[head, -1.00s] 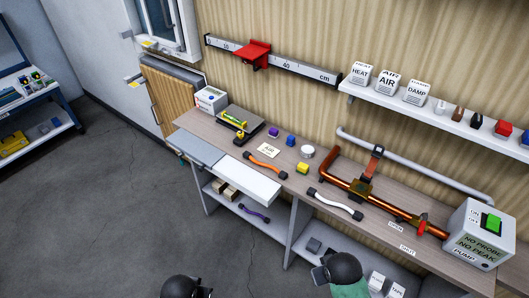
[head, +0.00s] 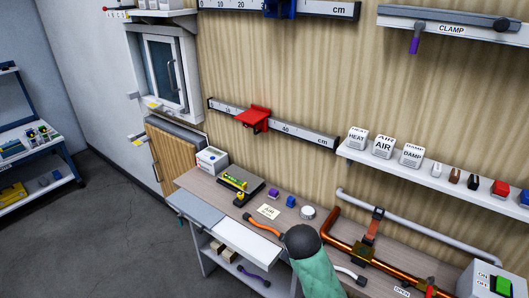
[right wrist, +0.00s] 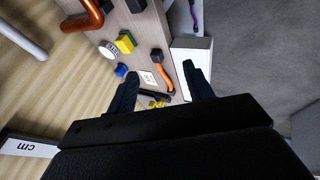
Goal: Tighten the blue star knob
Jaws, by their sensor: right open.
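No star shape is clear in either view. A blue carriage (head: 280,9) sits on the upper ruler rail, cut by the top edge of the head view; I cannot tell whether a knob is on it. A small blue piece (head: 291,201) lies on the bench and also shows in the right wrist view (right wrist: 121,70). My right gripper (right wrist: 160,70) is open and empty, its dark fingers apart above the bench. In the head view my right arm's black joint and green link cover part of the bench, and its fingers do not show. My left gripper is out of view.
A red carriage (head: 255,118) sits on the lower rail (head: 310,136). A shelf (head: 435,172) with labelled blocks juts out at right. A copper pipe (head: 345,243) and an orange-handled piece (head: 263,225) lie on the bench. The wall between the rails is clear.

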